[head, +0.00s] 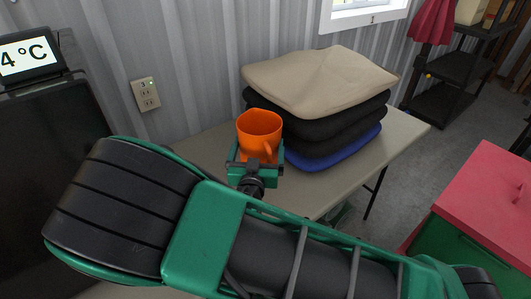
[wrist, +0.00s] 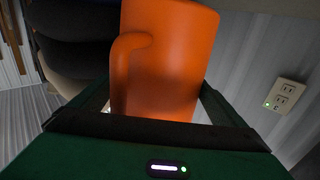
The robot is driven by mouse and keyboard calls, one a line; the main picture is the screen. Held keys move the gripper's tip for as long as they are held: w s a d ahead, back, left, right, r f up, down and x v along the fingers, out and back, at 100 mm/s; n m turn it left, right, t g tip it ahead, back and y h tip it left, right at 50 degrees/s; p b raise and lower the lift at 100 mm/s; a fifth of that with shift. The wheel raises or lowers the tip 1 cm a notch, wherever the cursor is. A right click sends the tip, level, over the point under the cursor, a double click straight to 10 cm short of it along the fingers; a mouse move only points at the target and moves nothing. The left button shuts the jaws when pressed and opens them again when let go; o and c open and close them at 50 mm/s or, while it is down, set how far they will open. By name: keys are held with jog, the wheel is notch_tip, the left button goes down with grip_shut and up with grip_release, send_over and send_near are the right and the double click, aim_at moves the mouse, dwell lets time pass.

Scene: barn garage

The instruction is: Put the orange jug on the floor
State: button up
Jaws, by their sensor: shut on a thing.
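The orange jug (head: 260,132) is upright at my gripper (head: 255,174), over the table (head: 398,149) near the wall. Its handle faces right in the head view. In the wrist view the orange jug (wrist: 168,60) fills the middle, between the two fingers of my gripper (wrist: 155,108). My gripper is shut on the jug. Whether the jug's base touches the table is hidden by the gripper. The grey floor (head: 420,185) shows to the right of the table.
A stack of folded cushions (head: 320,80) stands on the table just right of the jug. A red-topped green cabinet (head: 485,195) is at the right. A black shelf (head: 445,95) stands at the back right. A dark appliance (head: 40,140) is at the left. A wall outlet (head: 146,94) shows behind.

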jog(key=w+d+f, duration=0.1)
jog(key=w, duration=0.1)
jog(key=w+d+f, duration=0.1)
jog(key=w, duration=0.1)
jog(key=shift+d+f, duration=0.15)
jog(key=shift+f, duration=0.2)
jog(key=shift+s+f, duration=0.1)
jog(key=shift+f, duration=1.9)
jog(key=shift+f, duration=0.1)
jog(key=o, duration=0.9)
jog(key=shift+o, duration=0.2)
